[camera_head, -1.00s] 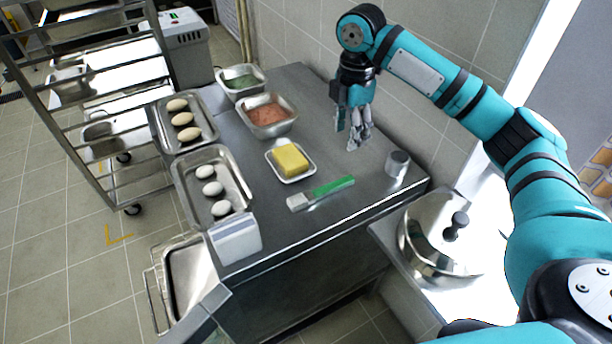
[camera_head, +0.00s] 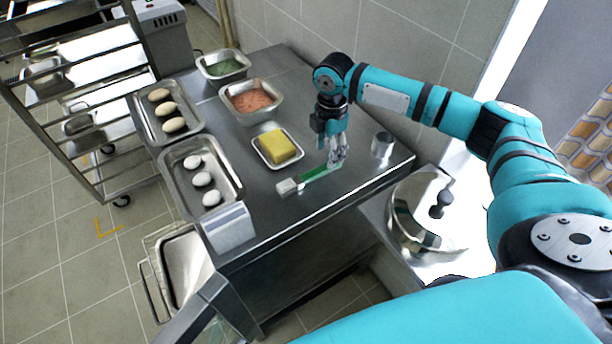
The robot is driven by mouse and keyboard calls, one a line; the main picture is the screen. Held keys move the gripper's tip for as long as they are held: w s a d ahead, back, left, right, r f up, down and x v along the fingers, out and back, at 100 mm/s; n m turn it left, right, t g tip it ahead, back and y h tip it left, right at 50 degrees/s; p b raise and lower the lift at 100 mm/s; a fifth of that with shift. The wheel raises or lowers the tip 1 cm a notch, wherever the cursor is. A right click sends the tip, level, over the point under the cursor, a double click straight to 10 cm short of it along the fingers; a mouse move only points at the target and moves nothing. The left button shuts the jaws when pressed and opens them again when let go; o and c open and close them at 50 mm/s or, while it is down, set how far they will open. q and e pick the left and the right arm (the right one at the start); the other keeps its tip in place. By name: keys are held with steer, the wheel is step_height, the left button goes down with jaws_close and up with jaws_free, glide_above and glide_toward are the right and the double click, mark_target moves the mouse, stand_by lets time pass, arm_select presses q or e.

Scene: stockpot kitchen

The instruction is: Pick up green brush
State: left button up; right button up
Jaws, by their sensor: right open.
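The green brush (camera_head: 314,174) lies on the steel table near its front edge, with its pale bristle head to the left and its green handle to the right. My right gripper (camera_head: 337,160) is open and points down at the right end of the handle, which its fingers partly hide. I cannot tell whether the fingers touch the brush. My left gripper is not in view.
A white tray with yellow butter (camera_head: 277,146) sits just behind the brush. A metal cup (camera_head: 382,145) stands close to the right of my gripper. A lidded stockpot (camera_head: 424,222) stands at the front right.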

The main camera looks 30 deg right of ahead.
mark_target(311, 176)
steer(key=f, duration=0.1)
steer(key=f+p, duration=0.1)
steer(key=f, duration=0.1)
steer(key=shift+s+a+f, duration=0.3)
steer(key=shift+s+f, duration=0.05)
steer(key=shift+f, duration=0.55)
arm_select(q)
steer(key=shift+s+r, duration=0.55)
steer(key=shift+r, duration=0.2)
arm_select(e)
jaws_close()
